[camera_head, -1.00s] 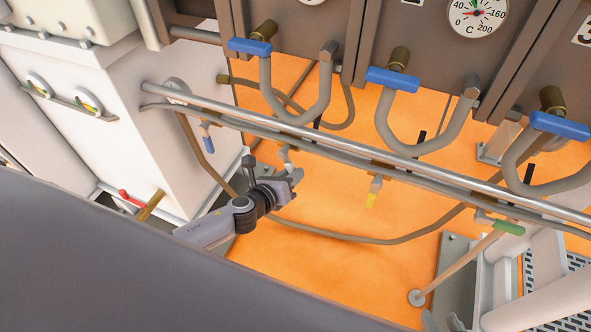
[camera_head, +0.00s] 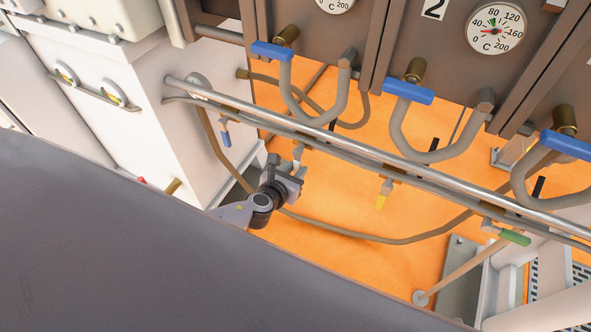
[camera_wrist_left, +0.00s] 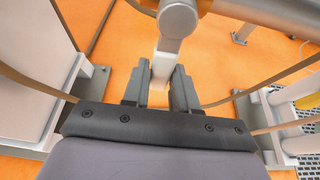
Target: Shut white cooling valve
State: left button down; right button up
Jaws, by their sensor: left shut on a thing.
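The white cooling valve handle (camera_head: 297,154) hangs down from the thin pipe below the metal rail, left of the yellow handle. In the left wrist view the white handle (camera_wrist_left: 165,62) runs down from a round grey valve body (camera_wrist_left: 177,20) to between my two dark fingers. My left gripper (camera_head: 291,172) is at the lower end of the handle. In the wrist view the fingers (camera_wrist_left: 161,84) are on both sides of it, shut on it. The handle's tip is partly hidden by the fingers. My right gripper is not in view.
A blue handle (camera_head: 225,133), a yellow handle (camera_head: 381,197) and a green handle (camera_head: 514,237) sit along the same pipe. The long metal rail (camera_head: 350,145) crosses above. A white cabinet (camera_head: 130,120) stands left. A brown hose (camera_head: 350,238) hangs below; orange floor lies beyond.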

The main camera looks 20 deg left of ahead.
pick_arm(q)
jog(key=shift+a, duration=0.1)
jog(key=c, duration=1)
grip_release()
jog(key=shift+o, duration=0.2)
jog(key=shift+s, duration=0.1)
jog(key=shift+s+r, duration=0.2)
jog(key=shift+s, duration=0.15)
jog(key=p+v, duration=0.2)
jog(key=v, duration=0.4)
